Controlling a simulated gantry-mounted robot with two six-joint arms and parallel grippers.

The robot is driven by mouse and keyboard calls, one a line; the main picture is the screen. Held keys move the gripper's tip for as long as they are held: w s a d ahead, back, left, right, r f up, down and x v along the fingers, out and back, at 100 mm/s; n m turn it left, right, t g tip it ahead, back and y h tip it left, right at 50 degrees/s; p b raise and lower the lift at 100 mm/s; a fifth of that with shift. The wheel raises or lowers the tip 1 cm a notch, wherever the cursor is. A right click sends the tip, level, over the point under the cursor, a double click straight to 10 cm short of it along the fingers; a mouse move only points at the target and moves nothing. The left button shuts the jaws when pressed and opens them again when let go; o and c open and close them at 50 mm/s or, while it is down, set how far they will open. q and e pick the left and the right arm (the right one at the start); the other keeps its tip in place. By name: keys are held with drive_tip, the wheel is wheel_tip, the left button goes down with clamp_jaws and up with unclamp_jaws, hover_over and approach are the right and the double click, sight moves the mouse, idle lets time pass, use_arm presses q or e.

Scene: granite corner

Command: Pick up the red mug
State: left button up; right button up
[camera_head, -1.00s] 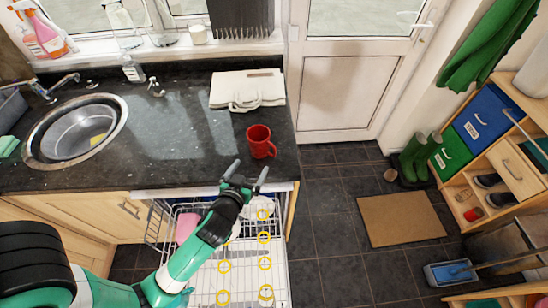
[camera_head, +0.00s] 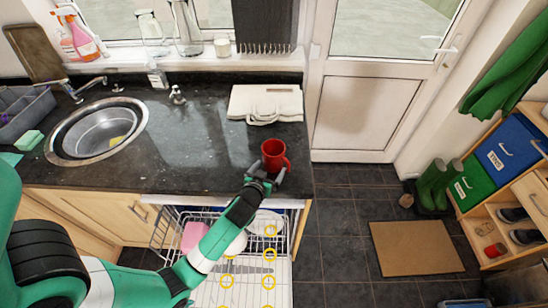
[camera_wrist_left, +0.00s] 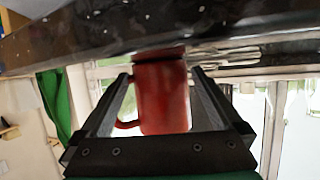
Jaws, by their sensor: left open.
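The red mug (camera_head: 274,154) stands upright on the dark granite counter near its right front corner, with its handle toward the right. My left gripper (camera_head: 267,176) is open at the near side of the mug, with its fingers pointing at it. In the left wrist view the mug (camera_wrist_left: 161,96) shows between the two open fingers (camera_wrist_left: 160,100), with its handle close to the left finger. I cannot tell whether either finger touches it. My right gripper is not in view.
An open dishwasher rack (camera_head: 236,262) lies below the counter edge, under my left arm. Folded white cloth (camera_head: 265,103) lies behind the mug. A round sink (camera_head: 98,130) is at the left. The counter between sink and mug is clear.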

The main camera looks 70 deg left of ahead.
use_arm(q)
drive_tip(key=shift+x, duration=0.85)
drive_tip(key=shift+r, duration=0.1)
drive_tip(key=c, duration=1.5)
drive_tip(key=shift+r, duration=0.15)
